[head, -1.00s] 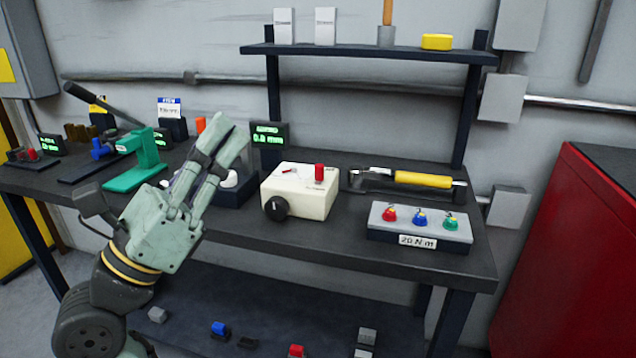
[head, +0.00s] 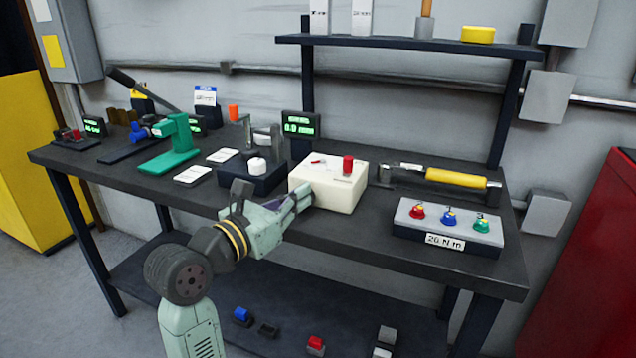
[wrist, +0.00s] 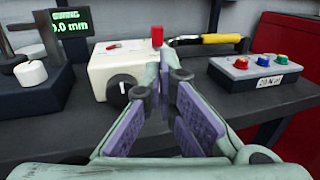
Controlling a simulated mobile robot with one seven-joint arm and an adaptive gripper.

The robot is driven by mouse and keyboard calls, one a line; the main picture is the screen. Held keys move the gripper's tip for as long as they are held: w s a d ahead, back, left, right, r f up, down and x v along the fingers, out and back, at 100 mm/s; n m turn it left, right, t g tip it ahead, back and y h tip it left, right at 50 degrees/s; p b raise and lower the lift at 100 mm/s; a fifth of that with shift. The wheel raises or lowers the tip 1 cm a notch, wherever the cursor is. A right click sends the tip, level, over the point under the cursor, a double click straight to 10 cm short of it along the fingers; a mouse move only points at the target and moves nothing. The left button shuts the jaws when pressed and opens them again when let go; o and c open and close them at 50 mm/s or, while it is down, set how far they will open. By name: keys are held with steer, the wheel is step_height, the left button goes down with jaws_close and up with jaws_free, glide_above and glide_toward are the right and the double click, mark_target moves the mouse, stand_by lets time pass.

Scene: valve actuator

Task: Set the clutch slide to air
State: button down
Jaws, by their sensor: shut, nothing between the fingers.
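A cream-white box (head: 335,188) sits on the bench, with a red upright peg (head: 347,165) and a small red lever (head: 318,162) on top. Which of these is the clutch slide, and any air label, I cannot make out. My gripper (head: 304,195) is shut and empty, its fingertips at the box's front left side in the head view. Contact cannot be told. In the wrist view the fingers (wrist: 166,62) point at the box (wrist: 118,60), just right of its black knob (wrist: 122,90). The gripper hides that knob in the head view.
A dark block with a white knob (head: 257,165) and a green display (head: 299,127) stand left of the box. A yellow-handled tool (head: 455,178) lies right, behind a grey box with coloured knobs (head: 447,226). A shelf (head: 410,46) hangs above.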

mark_target(344, 164)
steer(key=p+x, duration=0.3)
steer(key=x, duration=0.9)
steer(key=shift+w+r+p, duration=0.1)
steer(key=shift+r+p, duration=0.05)
steer(key=shift+p, duration=0.2)
steer(key=shift+w+d, duration=0.25)
steer(key=shift+w, duration=0.1)
steer(key=x, duration=0.4)
steer(key=shift+w+a+p, duration=0.25)
steer(key=shift+a+p, duration=0.1)
steer(key=shift+a, duration=0.1)
